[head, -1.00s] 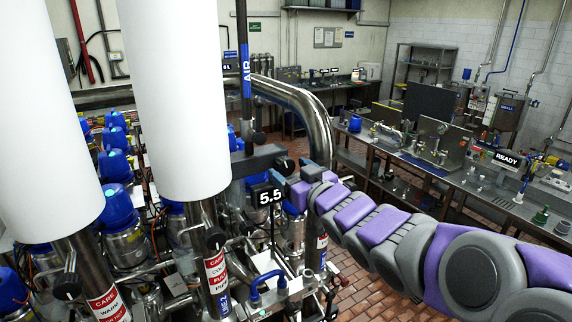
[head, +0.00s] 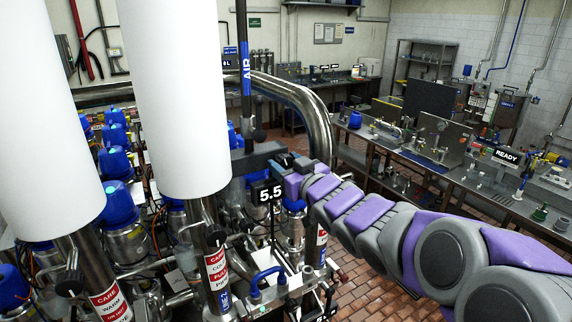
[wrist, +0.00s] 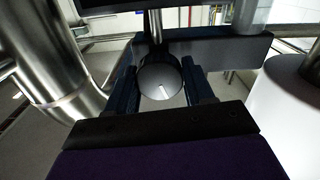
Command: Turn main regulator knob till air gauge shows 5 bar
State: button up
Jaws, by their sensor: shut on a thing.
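The main regulator knob (wrist: 161,80) is a dark round knob with a white pointer line, in the middle of the wrist view. It sits below a dark block (wrist: 210,50) on a vertical pipe. My gripper (wrist: 163,92) has one dark finger on each side of the knob and is shut on it. In the head view my gripper (head: 288,172) is at the end of my purple and grey arm, and it hides most of the knob. The air gauge display (head: 269,194) reads 5.5. The vertical pipe above carries a blue AIR label (head: 246,68).
Two large white cylinders (head: 175,90) stand left of my arm. A thick bent steel pipe (head: 305,105) runs behind the gripper. Several blue-topped valves (head: 118,200) fill the left side. A bench with a READY sign (head: 507,155) stands at the right, beyond open tiled floor.

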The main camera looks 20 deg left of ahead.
jog(key=c, duration=0.3)
jog(key=shift+n+b, duration=0.3)
jog(key=shift+n, duration=0.4)
jog(key=shift+c, duration=0.2)
jog(key=shift+n, duration=0.8)
jog(key=o, duration=1)
jog(key=b+v, duration=0.2)
jog(key=v, duration=1.5)
jog(key=shift+d, duration=0.15)
jog(key=shift+f, duration=0.1)
